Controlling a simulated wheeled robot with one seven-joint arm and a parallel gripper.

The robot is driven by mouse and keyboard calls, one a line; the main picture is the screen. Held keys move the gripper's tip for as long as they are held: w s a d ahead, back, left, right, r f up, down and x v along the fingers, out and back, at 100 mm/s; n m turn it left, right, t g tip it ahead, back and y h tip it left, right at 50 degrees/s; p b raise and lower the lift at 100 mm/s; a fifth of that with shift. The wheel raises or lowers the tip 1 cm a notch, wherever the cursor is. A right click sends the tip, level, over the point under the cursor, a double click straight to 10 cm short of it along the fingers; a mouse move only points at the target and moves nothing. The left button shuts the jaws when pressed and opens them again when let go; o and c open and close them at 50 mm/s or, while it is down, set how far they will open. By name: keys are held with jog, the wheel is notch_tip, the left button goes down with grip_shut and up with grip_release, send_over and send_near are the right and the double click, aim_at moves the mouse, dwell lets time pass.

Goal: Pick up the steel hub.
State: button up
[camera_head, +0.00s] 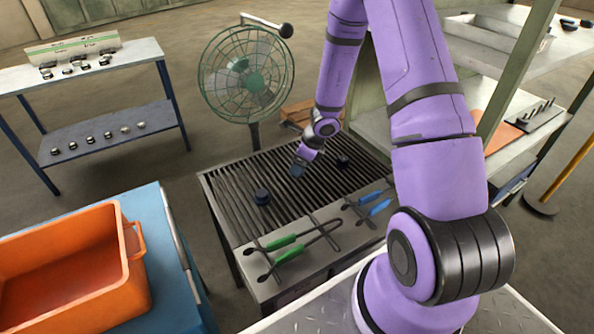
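A small dark round piece (262,197), which may be the steel hub, sits on the slatted grate table (228,200) at centre left. A second small dark piece (343,162) sits on the grate farther right and back. My gripper (298,168) points down low over the grate, between these two pieces and apart from both. A dark bluish shape shows at its tip. I cannot tell whether this is the fingers or a held piece, nor whether the fingers are open or shut.
Green-handled tongs (285,244) and blue-handled tongs (375,207) lie along the table's front. A green fan (246,75) stands behind the grate. An orange bin (70,270) is on a blue cart (165,235) at left. Shelves with small parts stand left and right.

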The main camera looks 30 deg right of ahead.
jog(key=shift+x, duration=1.4)
jog(key=shift+w, duration=0.1)
jog(key=c, duration=1.3)
jog(key=shift+r, duration=0.1)
